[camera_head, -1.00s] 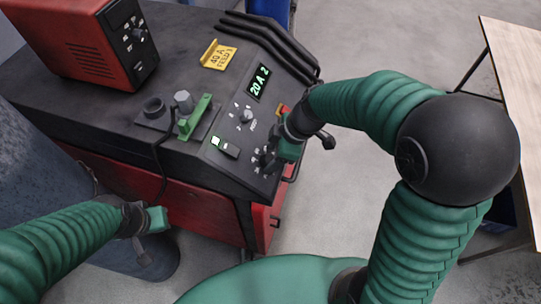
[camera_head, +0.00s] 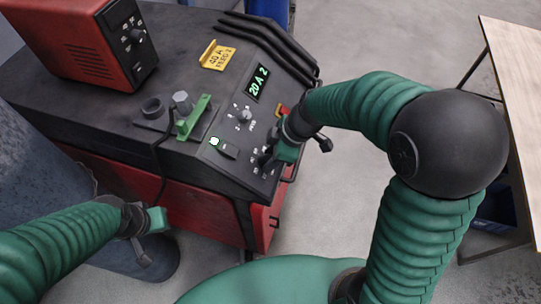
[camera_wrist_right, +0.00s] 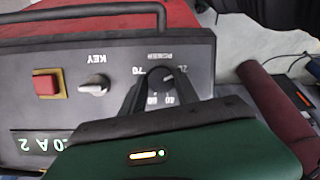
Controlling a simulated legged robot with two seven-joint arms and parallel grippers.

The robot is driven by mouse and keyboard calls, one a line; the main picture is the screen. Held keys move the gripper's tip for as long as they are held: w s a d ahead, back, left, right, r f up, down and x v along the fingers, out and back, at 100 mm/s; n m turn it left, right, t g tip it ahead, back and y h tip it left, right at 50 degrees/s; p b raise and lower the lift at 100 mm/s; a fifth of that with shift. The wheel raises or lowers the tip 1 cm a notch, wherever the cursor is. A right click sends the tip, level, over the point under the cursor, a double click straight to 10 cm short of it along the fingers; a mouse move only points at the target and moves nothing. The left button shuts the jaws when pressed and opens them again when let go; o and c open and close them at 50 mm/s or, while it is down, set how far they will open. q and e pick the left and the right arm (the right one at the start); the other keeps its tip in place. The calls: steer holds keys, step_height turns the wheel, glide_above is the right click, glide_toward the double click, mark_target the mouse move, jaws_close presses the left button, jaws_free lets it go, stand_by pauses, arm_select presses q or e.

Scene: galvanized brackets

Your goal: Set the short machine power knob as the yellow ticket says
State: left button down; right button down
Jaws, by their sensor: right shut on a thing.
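The yellow ticket (camera_head: 217,55) stands on top of the machine and reads 40 A; its second line is too small to read surely. The machine's display (camera_head: 258,83) reads 20 A 2. My right gripper (camera_head: 267,158) is at the lower right of the sloping panel. In the right wrist view its two fingers close around the round power knob (camera_wrist_right: 160,77), with an upside-down POWER label and numbers around it. The knob's pointer is hard to see. My left gripper (camera_head: 156,220) hangs beside the machine's front, touching nothing visible; its jaws are unclear.
Another knob (camera_head: 244,115) and a rocker switch (camera_head: 224,148) sit left of my right gripper. The right wrist view shows a KEY knob (camera_wrist_right: 93,86) and a red button (camera_wrist_right: 47,83). A red box (camera_head: 85,45) stands on the machine. A wooden table (camera_head: 518,85) is at right.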

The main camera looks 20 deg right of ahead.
steer(key=m, duration=0.2)
steer(key=m+y, duration=0.1)
steer(key=m, duration=0.1)
steer(key=shift+w+d+g+b, duration=0.2)
steer(key=shift+g+b, duration=0.1)
steer(key=shift+g, duration=0.1)
steer(key=m+y, duration=0.1)
steer(key=m, duration=0.5)
steer(key=m+y, duration=0.1)
steer(key=m, duration=0.1)
steer(key=shift+d+m, duration=0.2)
steer(key=shift+m, duration=0.2)
steer(key=shift+d+f+m+y, duration=0.15)
steer(key=shift+m+y, duration=0.55)
steer(key=shift+m, duration=1.3)
steer(key=c, duration=0.9)
jaws_free()
steer(key=shift+f, duration=0.1)
